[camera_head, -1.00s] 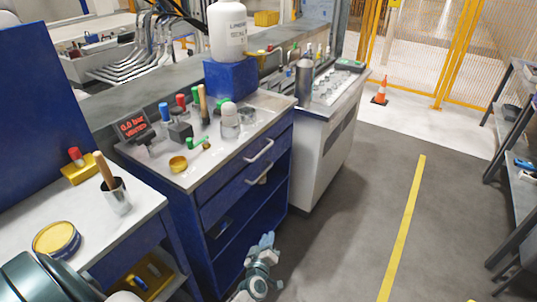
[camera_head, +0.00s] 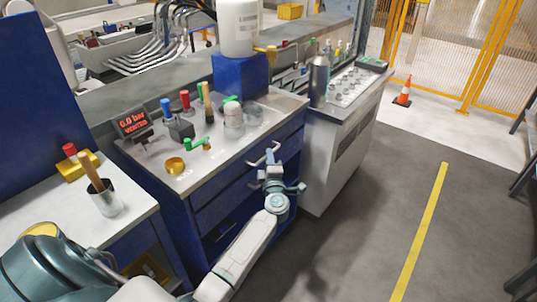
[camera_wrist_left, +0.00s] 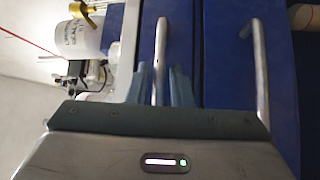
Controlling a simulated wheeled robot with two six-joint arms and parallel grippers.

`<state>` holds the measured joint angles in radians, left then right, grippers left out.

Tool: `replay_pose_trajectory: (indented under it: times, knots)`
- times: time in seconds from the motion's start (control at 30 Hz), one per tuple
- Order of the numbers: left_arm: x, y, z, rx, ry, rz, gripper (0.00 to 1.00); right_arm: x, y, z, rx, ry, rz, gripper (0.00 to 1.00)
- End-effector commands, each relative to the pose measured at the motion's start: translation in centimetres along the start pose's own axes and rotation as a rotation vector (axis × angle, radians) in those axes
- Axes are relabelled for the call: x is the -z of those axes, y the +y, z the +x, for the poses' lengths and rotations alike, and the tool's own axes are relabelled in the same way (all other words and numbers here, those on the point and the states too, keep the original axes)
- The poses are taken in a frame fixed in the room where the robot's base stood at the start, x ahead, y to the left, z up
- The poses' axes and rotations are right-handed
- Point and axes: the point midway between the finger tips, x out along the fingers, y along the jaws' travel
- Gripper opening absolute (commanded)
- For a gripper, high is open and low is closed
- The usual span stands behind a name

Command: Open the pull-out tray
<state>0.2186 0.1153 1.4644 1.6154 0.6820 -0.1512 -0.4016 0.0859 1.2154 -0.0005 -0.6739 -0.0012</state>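The blue cabinet (camera_head: 208,235) has two drawer fronts under its grey top, and both look shut. The upper drawer front (camera_head: 235,187) carries a silver bar handle (camera_head: 272,149). My left gripper (camera_head: 271,160) is at this handle, in front of the cabinet. In the left wrist view the upper handle (camera_wrist_left: 161,55) runs between the two fingers (camera_wrist_left: 159,85), which stand apart with a narrow gap on each side. The lower handle (camera_wrist_left: 261,70) shows to the right there. The lower handle is hidden behind my gripper in the head view. My right gripper is not in view.
The cabinet top holds a gauge display (camera_head: 133,122), a brass cup (camera_head: 175,166), a clear jar (camera_head: 234,122) and a white bottle (camera_head: 239,28) on a blue block. A white bench (camera_head: 345,125) adjoins on the right.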

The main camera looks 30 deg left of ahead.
Motion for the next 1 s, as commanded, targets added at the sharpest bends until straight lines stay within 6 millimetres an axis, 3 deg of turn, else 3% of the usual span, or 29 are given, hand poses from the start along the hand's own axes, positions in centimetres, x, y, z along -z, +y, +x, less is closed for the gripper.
replay_pose_trajectory:
  times: [0.2, 0.5, 0.6, 1.0]
  knots:
    - [0.0, 0.0, 1.9, 0.0, 0.0, 0.001, 0.2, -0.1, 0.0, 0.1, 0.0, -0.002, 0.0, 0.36]
    - [0.0, 0.0, 2.1, 0.0, -0.001, 0.001, 0.2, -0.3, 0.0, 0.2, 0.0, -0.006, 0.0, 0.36]
    - [0.0, 0.0, 2.1, 0.0, -0.001, 0.001, 0.0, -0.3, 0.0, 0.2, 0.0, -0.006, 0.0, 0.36]
    - [-0.1, 0.0, 2.0, 0.001, -0.001, 0.001, 0.0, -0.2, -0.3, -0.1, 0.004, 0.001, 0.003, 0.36]
